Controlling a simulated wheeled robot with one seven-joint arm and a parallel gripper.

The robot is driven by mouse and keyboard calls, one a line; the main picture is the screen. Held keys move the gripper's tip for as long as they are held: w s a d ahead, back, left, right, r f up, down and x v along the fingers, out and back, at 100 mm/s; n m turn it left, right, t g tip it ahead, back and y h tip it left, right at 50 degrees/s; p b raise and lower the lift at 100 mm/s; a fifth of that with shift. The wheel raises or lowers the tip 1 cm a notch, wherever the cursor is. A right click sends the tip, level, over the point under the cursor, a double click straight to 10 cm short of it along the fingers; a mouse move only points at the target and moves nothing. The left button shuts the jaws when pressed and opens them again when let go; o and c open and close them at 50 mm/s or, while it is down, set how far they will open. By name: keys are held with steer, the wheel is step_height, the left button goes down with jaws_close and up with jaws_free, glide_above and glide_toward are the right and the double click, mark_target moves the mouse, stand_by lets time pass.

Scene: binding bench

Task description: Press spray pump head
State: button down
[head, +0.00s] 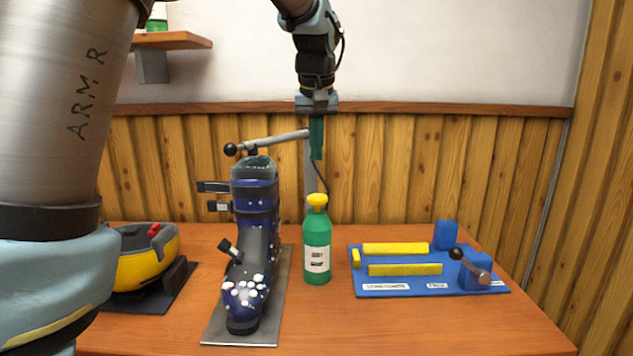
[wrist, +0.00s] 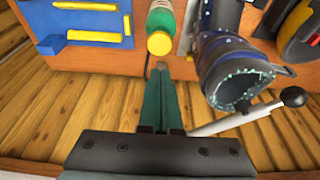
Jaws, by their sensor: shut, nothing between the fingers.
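A green spray bottle (head: 317,255) with a white label stands upright on the wooden bench, between the ski boot and the blue fixture. Its yellow pump head (head: 317,200) is on top. In the wrist view the yellow head (wrist: 159,44) shows from above, just past my fingertips. My gripper (head: 316,157) points down above the bottle in the head view, with a clear gap over the head. Its green fingers are together and hold nothing, as the wrist view (wrist: 162,72) also shows.
A dark blue ski boot (head: 257,230) stands left of the bottle, with a grey lever ending in a black ball (head: 230,150) behind it. A blue fixture (head: 400,291) with yellow bars lies right. A yellow and black device (head: 145,262) sits far left. The front right bench is clear.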

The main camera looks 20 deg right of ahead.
mark_target(316, 197)
steer(key=x, duration=0.2)
steer(key=p+x, duration=0.1)
steer(key=x, duration=0.4)
steer(key=shift+s+a+f+p, duration=0.1)
steer(key=shift+s+f+p, duration=0.2)
steer(key=shift+p, duration=0.1)
steer(key=shift+f, duration=0.65)
step_height(316, 197, down, 2)
steer(key=shift+f+b, duration=0.1)
steer(key=shift+b, duration=0.45)
step_height(316, 197, up, 5)
steer(key=p, duration=0.4)
steer(key=b+v, duration=0.3)
steer(key=v, duration=0.6)
steer(key=shift+r, duration=0.25)
